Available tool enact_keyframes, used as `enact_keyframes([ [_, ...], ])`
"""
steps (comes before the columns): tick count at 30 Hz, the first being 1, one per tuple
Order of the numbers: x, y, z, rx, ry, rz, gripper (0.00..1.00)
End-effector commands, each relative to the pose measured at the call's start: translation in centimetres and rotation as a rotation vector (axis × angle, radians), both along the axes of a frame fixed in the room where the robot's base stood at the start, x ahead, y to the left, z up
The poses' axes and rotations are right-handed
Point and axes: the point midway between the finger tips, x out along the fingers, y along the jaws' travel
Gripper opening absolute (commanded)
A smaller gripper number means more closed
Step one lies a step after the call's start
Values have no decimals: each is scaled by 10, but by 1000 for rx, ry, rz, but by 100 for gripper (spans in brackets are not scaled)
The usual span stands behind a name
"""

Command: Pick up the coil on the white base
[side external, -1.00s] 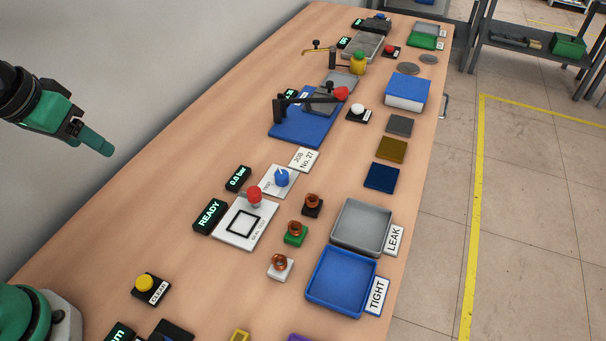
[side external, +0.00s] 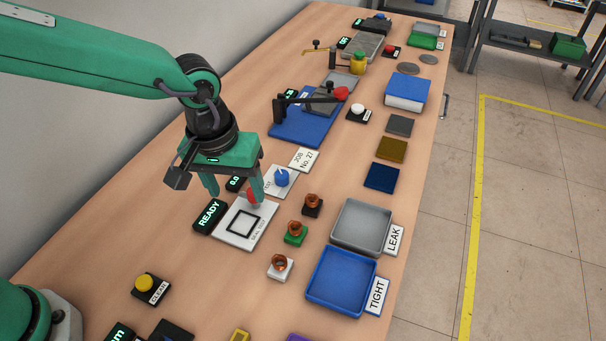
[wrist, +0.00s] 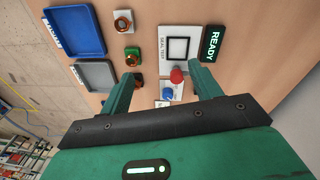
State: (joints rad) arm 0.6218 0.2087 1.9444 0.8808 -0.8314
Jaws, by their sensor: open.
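The copper-coloured coil on the white base (side external: 280,266) stands on the table, left of the blue tray; it also shows at the top of the wrist view (wrist: 122,23). A similar coil on a green base (side external: 295,233) and one on a black base (side external: 312,205) stand in a row behind it. My gripper (side external: 233,192) is open and empty, above the back of the seal test plate, with one finger in front of the red knob. In the wrist view my gripper (wrist: 160,82) has its fingers wide apart, and the white-base coil lies beyond them.
The seal test plate (side external: 228,236) with a red knob (wrist: 177,75) and the READY display (side external: 209,215) lie left of the coils. The blue TIGHT tray (side external: 312,297) and grey LEAK tray (side external: 335,241) stand to the right. A yellow button (side external: 146,282) is at the front left.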

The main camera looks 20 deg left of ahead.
Motion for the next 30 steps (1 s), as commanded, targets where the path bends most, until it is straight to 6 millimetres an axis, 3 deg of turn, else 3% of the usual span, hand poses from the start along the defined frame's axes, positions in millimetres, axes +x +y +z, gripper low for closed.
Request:
enact_keyframes([
  [6, -8, -52, -42, 33, 59, 28, 63],
  [12, -16, -79, -66, 55, 84, 52, 63],
  [23, -19, -85, -76, 61, 90, 59, 63],
  [30, -19, -85, -94, 62, 92, 59, 63],
])
